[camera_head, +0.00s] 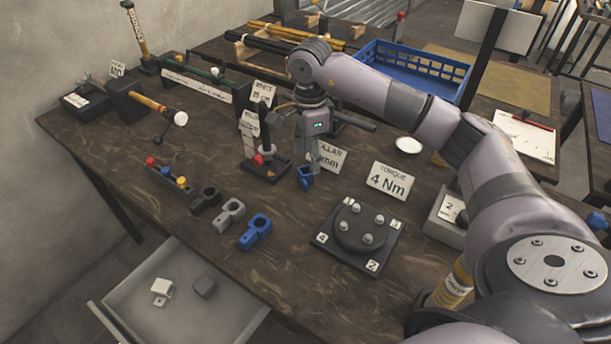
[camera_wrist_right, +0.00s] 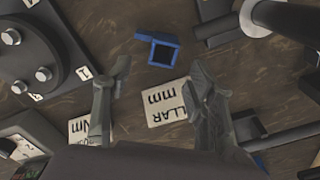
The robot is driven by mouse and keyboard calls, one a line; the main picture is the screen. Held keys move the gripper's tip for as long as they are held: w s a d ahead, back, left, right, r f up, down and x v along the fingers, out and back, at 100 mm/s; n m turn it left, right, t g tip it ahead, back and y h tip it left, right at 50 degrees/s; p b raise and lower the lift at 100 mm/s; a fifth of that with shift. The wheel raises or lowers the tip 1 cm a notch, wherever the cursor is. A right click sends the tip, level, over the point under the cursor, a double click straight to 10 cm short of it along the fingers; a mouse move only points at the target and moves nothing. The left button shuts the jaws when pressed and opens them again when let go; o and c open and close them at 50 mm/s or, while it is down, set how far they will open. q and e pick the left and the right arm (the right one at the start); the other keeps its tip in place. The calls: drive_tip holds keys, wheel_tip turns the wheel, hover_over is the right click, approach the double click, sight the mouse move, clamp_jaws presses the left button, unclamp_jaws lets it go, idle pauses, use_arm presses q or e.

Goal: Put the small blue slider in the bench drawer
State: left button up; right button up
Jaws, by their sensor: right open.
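The small blue slider (camera_head: 305,177) stands on the dark wooden bench, just under my right gripper (camera_head: 311,160). The right wrist view shows the blue slider (camera_wrist_right: 158,48) as a square piece with an opening and a side tab, lying past the fingertips. My right gripper (camera_wrist_right: 158,78) is open, with nothing between its fingers. The grey bench drawer (camera_head: 133,272) is pulled out at the front left. A white piece and a grey piece lie in it. My left gripper is not in view.
A larger blue ringed part (camera_head: 255,232) stands beside grey and black ones. A press (camera_head: 266,168) stands close left of my right gripper. A round plate fixture (camera_head: 360,228) and a torque card (camera_head: 389,182) are on the right.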

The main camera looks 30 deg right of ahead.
sight(307, 171)
drive_tip(key=shift+f, duration=0.6)
drive_tip(key=f, duration=0.5)
drive_tip(key=shift+w+a+p, duration=0.15)
drive_tip(key=shift+a+p, duration=0.1)
drive_tip(key=shift+p, duration=0.15)
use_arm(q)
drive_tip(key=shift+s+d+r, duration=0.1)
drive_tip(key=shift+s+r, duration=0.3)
use_arm(e)
drive_tip(key=shift+c, duration=0.2)
drive_tip(key=c, duration=0.5)
drive_tip(key=shift+r, duration=0.1)
drive_tip(key=c, duration=0.6)
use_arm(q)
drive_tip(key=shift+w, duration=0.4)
use_arm(e)
drive_tip(key=shift+o, duration=0.2)
drive_tip(key=shift+r, duration=0.1)
